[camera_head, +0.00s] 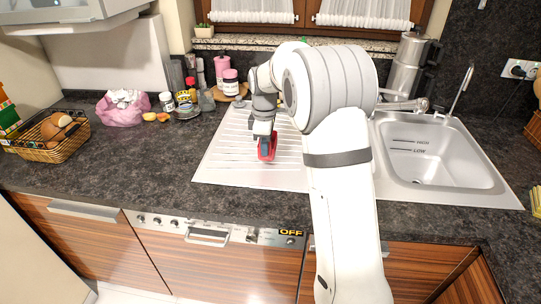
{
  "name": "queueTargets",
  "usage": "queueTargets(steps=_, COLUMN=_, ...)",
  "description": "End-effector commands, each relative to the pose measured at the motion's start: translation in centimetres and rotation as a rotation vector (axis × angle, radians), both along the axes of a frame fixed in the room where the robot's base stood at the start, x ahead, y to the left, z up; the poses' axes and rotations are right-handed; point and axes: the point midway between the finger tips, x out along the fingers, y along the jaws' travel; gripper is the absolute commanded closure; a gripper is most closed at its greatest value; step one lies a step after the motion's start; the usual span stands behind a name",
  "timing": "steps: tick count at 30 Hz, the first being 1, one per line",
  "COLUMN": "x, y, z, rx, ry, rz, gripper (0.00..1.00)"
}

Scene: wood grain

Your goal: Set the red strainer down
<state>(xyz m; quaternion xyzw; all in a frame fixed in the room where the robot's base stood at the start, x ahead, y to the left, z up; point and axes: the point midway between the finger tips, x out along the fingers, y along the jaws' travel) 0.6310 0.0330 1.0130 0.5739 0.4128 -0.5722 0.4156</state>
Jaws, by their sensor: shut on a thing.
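The red strainer (265,150) is at the end of my arm, over the ribbed drainboard left of the sink. My gripper (264,136) points down and is shut on the strainer at its upper part. The strainer looks small and tilted, seen nearly edge-on. I cannot tell whether its lower edge touches the drainboard (225,160) or hangs just above it. My arm hides the right part of the drainboard.
The sink basin (440,160) is on the right, with a faucet and a metal pot (407,65) behind it. Jars, a pink bag (123,110) and a bread basket (50,137) stand on the dark counter at left. The front-left counter is clear.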

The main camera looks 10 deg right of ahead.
Motion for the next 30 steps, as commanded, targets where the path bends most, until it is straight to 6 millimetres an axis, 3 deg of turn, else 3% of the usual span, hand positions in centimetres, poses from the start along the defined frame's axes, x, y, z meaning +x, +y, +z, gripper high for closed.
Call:
queueTargets(steps=10, x=0.0, y=0.1, z=-3.8, rx=-0.001, ry=0.001, rz=0.001, gripper=1.00)
queueTargets(steps=21, x=0.0, y=0.1, z=-4.4, rx=0.000, ry=-0.001, rz=0.002, gripper=1.00)
queueTargets(steps=22, x=0.0, y=0.1, z=-4.4, rx=0.000, ry=-0.001, rz=0.002, gripper=0.89)
queueTargets(steps=30, x=0.0, y=0.2, z=-4.3, rx=0.000, ry=-0.001, rz=0.003, gripper=0.68)
